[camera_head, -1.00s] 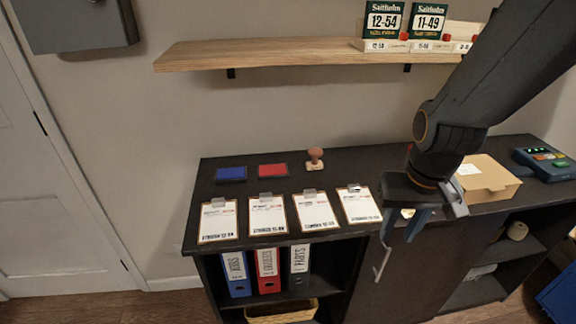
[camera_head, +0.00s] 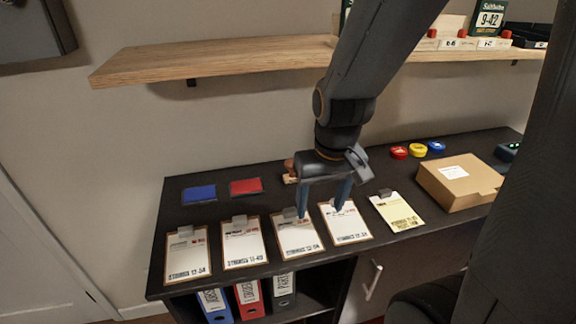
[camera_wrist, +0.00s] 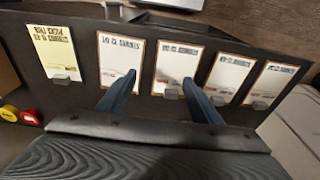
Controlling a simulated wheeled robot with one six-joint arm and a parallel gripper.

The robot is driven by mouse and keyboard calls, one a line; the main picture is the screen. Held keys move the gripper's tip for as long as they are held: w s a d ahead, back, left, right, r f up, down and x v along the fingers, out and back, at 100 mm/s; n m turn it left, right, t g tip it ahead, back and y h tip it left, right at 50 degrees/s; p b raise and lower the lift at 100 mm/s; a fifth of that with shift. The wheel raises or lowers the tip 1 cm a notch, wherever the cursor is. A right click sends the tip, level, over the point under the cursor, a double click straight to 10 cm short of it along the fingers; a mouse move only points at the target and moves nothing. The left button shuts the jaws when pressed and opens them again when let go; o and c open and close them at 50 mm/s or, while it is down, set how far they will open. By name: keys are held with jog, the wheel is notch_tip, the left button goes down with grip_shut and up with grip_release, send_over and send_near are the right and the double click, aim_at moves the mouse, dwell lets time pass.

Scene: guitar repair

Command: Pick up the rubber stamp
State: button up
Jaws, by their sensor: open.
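The rubber stamp (camera_head: 289,170) is on the dark counter top in the head view, right of the red ink pad. My gripper and wrist hide most of it; only part of its reddish-brown handle and light base shows. My gripper (camera_head: 324,212) is open and empty, its two blue fingers pointing down over the clipboards in front of the stamp. In the wrist view my gripper (camera_wrist: 162,88) spreads its fingers above the clipboards. The stamp does not show in that view.
A blue ink pad (camera_head: 199,194) and a red ink pad (camera_head: 246,186) lie left of the stamp. Several clipboards line the front edge. A cardboard box (camera_head: 459,181) and coloured round tins (camera_head: 418,149) are to the right. A wooden shelf (camera_head: 220,60) hangs above.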

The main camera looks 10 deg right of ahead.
jog(key=w+f+n+t+b, duration=0.1)
jog(key=w+f+t+b, duration=0.1)
jog(key=w+b, duration=0.65)
jog(key=n+t+y+b, duration=0.1)
jog(key=t+b, duration=0.1)
send_near(292, 172)
jog(key=w, duration=0.2)
jog(key=shift+x, duration=3.65)
jog(key=shift+w+r, duration=0.1)
jog(key=shift+r, duration=0.05)
jog(key=c, duration=1.1)
